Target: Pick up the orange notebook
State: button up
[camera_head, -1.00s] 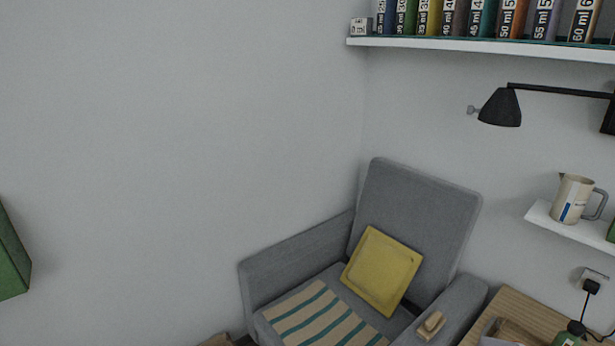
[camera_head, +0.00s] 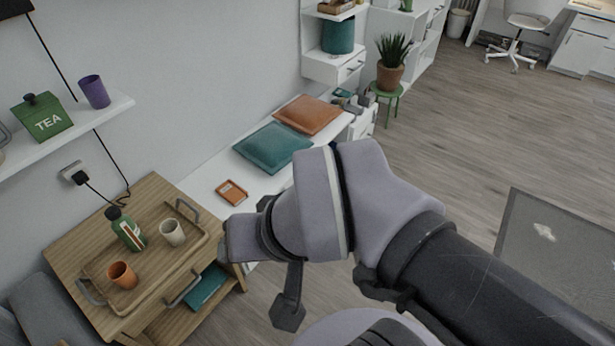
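A small flat orange item (camera_head: 231,192) with a darker inset panel lies on the white bench, left of my arm; it looks like the orange notebook, though its cover is too small to read. My arm reaches in from the lower right across the middle of the view. My gripper (camera_head: 240,241) is at the arm's left end, in front of and below the orange item in the picture. I see no contact between them. Its fingers are not clearly shown, and nothing is visibly held.
A wooden side table (camera_head: 152,190) holds a tray (camera_head: 90,268) with a green bottle (camera_head: 126,230), a white cup (camera_head: 172,232) and an orange cup (camera_head: 122,275). A teal book (camera_head: 207,287) lies on its lower level. Teal (camera_head: 273,147) and orange (camera_head: 308,115) cushions lie farther along the bench.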

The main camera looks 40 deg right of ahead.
aim_at(233, 194)
jog(key=z, duration=0.2)
jog(key=i+l+u, duration=0.2)
jog(key=i+u, duration=0.25)
jog(key=i+l+u, duration=0.85)
jog(key=i+l, duration=0.1)
jog(key=l, duration=0.05)
